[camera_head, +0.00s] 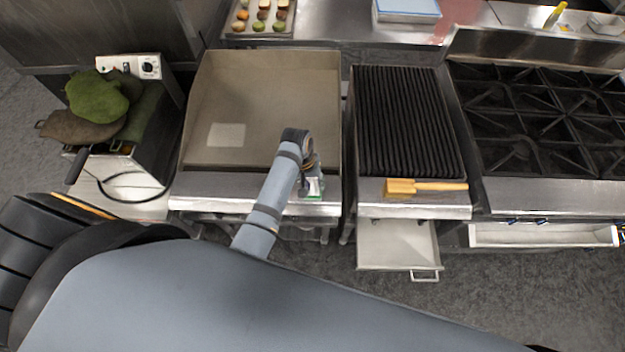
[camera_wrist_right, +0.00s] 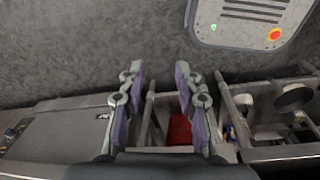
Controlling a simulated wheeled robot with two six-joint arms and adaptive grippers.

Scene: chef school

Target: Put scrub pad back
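A small green and white piece (camera_head: 314,187), which looks like the scrub pad, is at the front steel ledge of the flat griddle (camera_head: 265,90). It is partly hidden by my left arm. My left gripper (camera_head: 310,178) is right at this piece, pointing down and seen from above. Its fingers are too small and covered to tell whether they are open or shut on the pad. My right gripper (camera_wrist_right: 160,75) shows in the right wrist view with its two purple-padded fingers apart and nothing between them.
A wooden-handled brush (camera_head: 425,186) lies on the front ledge of the ribbed grill (camera_head: 405,120). An open drawer (camera_head: 398,250) sticks out below. A waffle-type appliance with green and brown cloth-like items (camera_head: 97,97) stands left. A burner range (camera_head: 540,110) is right.

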